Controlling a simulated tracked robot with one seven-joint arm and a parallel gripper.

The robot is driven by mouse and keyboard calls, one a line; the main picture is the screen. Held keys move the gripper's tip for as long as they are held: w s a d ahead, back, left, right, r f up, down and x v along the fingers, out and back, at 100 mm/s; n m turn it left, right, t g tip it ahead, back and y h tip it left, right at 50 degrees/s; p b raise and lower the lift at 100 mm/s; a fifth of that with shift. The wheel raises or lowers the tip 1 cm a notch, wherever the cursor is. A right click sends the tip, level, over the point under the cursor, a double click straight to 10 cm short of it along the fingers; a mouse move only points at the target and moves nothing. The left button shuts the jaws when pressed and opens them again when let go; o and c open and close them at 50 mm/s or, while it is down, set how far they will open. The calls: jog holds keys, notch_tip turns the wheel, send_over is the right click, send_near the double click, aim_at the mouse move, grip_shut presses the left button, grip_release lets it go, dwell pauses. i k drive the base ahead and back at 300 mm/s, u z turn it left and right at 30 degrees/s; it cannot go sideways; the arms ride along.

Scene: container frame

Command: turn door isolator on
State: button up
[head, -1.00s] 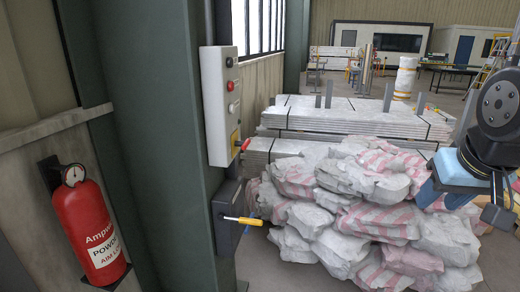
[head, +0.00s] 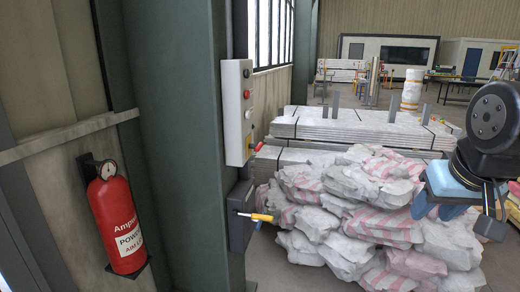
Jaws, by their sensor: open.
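A light grey control box (head: 236,112) with buttons and a red handle (head: 260,146) on its lower side is fixed to a green steel column (head: 190,150). Below it is a dark grey switch box (head: 240,216) with a yellow-tipped lever (head: 262,218) that sticks out to the right, roughly level. Which of the two is the door isolator I cannot tell. My gripper (head: 490,215) is at the right edge, open and empty, well apart from both boxes. Part of it is hidden by its own wrist and the frame edge.
A red fire extinguisher (head: 122,225) hangs on the wall left of the column. A heap of pale and pink-striped sacks (head: 350,210) lies right of the boxes, with stacked boards (head: 350,130) behind. Floor shows between the column and the sacks.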

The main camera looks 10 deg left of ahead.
aim_at(257, 147)
jog(key=u, duration=0.05)
jog(key=i, duration=0.9)
jog(key=z, duration=0.05)
